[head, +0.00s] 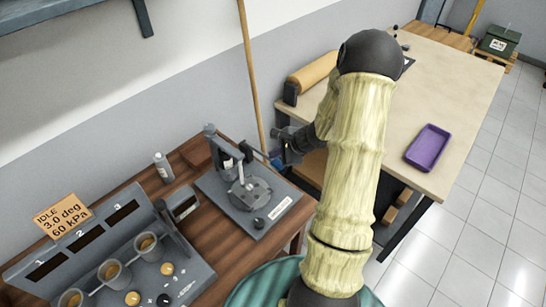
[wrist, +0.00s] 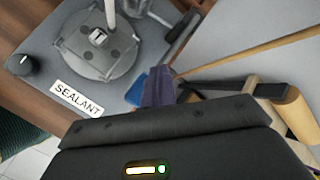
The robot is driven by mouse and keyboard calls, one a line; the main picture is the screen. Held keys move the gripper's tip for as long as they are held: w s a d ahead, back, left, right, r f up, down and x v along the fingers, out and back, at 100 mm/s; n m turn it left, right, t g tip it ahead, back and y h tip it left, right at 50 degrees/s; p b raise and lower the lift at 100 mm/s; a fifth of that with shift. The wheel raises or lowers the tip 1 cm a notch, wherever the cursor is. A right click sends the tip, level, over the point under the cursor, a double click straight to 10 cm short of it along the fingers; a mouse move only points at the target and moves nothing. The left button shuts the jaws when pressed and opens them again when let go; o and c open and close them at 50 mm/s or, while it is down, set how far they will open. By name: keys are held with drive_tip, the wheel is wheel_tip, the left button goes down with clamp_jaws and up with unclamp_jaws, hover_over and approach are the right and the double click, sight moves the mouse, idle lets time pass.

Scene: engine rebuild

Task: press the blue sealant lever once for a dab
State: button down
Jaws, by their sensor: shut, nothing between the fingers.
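The sealant station (head: 222,195) is a grey base with a round plate, an upright post and a black knob. It stands on the wooden bench at the lower middle of the head view. Its SEALANT label (wrist: 76,98) is readable in the wrist view. The blue lever (wrist: 136,93) shows as a small blue patch right beside my fingers, partly hidden by them. I cannot tell whether they touch it. My gripper (wrist: 158,78) is shut and empty, at the station's right side. In the head view my gripper (head: 284,152) is dark and small.
A grey unit with cups (head: 147,247) and an IDLE sign (head: 62,216) stand at the left. A bottle (head: 163,168) stands behind. A pale table (head: 455,90) with a purple tray (head: 428,147) and a tan roll (head: 313,72) is at the right. A wooden pole (head: 250,70) leans behind.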

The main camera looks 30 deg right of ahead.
drive_tip(key=shift+s+f+b, duration=0.1)
drive_tip(key=shift+f+b, duration=0.6)
drive_tip(key=shift+b, duration=0.05)
idle(0.8)
drive_tip(key=shift+r, duration=0.15)
idle(0.5)
drive_tip(key=shift+r+p, duration=1.1)
drive_tip(key=shift+r, duration=0.65)
drive_tip(key=shift+w, duration=0.2)
drive_tip(key=r+p, duration=0.1)
drive_tip(key=r, duration=0.1)
drive_tip(key=r+p, duration=0.2)
drive_tip(key=r, duration=0.1)
drive_tip(key=shift+w, duration=0.2)
drive_tip(key=shift+s+a, duration=0.1)
